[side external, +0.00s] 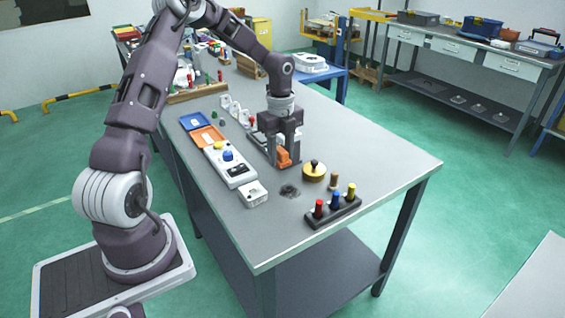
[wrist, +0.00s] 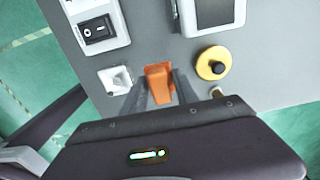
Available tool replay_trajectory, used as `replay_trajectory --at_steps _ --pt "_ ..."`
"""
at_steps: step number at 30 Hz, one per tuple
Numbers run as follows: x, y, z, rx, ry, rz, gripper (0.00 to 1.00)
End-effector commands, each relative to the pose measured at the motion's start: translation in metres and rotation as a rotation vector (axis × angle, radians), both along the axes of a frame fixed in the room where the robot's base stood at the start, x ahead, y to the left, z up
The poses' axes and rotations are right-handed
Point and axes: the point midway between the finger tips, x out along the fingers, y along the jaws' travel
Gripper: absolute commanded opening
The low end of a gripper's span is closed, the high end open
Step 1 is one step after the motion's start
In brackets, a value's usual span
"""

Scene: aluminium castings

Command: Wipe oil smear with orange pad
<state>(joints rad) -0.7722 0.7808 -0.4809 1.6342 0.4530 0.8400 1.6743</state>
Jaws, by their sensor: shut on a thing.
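My gripper (side external: 284,161) points down over the grey table and is shut on the orange pad (side external: 285,156). The pad also shows between the fingers in the wrist view (wrist: 158,78). The dark oil smear (side external: 290,191) lies on the tabletop, nearer the side camera than the pad and just below it in that picture. The pad is apart from the smear there. Its exact height above the table is hard to tell. I cannot make out the smear in the wrist view, where my gripper body covers the lower part.
A dark rack with red, blue and yellow pegs (side external: 333,212) is in front. A white switch box (side external: 230,166) stands left of my gripper.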

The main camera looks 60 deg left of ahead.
Motion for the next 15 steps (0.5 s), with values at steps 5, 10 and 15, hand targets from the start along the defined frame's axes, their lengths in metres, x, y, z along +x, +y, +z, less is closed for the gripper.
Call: replay_trajectory --at_steps 5,10,15 --pt "0.0 -0.001 -0.009 -0.001 0.001 0.0 0.03" --pt "-0.001 -0.002 -0.024 -0.001 0.001 -0.001 0.03" --pt "-0.001 -0.002 -0.04 -0.001 0.001 0.0 0.03"
